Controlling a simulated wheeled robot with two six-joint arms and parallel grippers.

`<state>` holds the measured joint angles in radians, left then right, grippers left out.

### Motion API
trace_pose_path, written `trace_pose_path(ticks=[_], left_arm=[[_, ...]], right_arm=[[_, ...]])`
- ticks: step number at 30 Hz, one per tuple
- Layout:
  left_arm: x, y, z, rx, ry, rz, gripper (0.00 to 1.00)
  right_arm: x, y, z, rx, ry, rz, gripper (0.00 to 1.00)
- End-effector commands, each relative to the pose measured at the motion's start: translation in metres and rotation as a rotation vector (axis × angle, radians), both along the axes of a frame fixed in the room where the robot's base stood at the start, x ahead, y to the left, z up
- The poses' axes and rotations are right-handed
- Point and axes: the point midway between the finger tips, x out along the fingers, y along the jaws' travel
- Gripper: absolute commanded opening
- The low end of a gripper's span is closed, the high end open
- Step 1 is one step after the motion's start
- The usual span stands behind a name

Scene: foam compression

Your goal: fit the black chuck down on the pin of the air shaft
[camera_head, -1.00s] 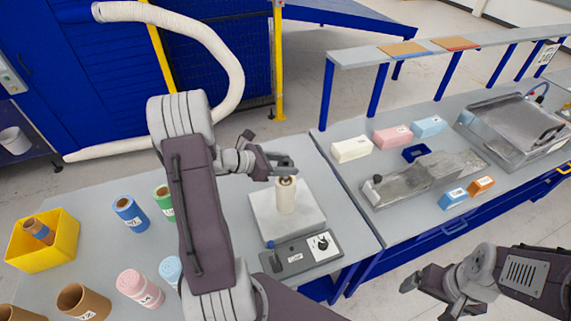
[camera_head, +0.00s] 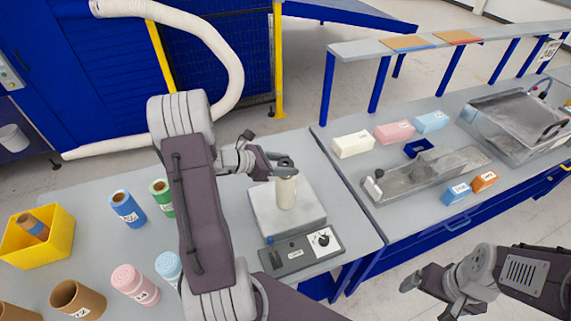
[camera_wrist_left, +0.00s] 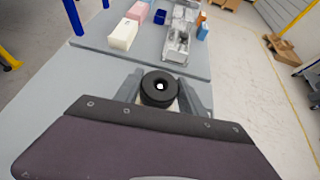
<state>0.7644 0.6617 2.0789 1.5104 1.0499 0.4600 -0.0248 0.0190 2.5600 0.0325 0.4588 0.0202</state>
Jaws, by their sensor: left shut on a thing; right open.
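The black chuck (camera_head: 286,163) is a thick ring, held between the fingers of my left gripper (camera_head: 284,170). In the left wrist view the chuck (camera_wrist_left: 159,92) lies between the two fingers (camera_wrist_left: 160,95), its round hole facing the camera with a bright spot inside. A cream roll (camera_head: 287,194) stands upright on the grey plate (camera_head: 310,218), directly under the chuck. The gripper and chuck hide the roll's top, the air shaft and its pin. I cannot tell whether chuck and pin touch. My right gripper (camera_head: 432,290) is open and empty at lower right.
A control panel (camera_head: 300,251) with a knob lies in front of the plate. Blue, green and pink rolls, brown tubes and a yellow bin (camera_head: 38,236) stand at left. The right bench holds coloured boxes, a metal tray (camera_head: 432,177) and a metal case (camera_head: 515,122).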

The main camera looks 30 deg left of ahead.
Motion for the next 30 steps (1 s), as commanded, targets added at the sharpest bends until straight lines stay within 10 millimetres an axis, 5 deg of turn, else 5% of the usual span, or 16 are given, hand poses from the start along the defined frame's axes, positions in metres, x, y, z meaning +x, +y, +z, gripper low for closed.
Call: trace_pose_path(ticks=[29,30], left_arm=[[0.000,0.000,-0.019,0.000,0.000,0.000,0.05],[0.000,0.000,-0.019,0.000,0.000,0.000,0.50]], right_arm=[[0.000,0.000,-0.018,0.000,0.000,0.000,0.89],[0.000,0.000,-0.018,0.000,0.000,0.000,0.89]])
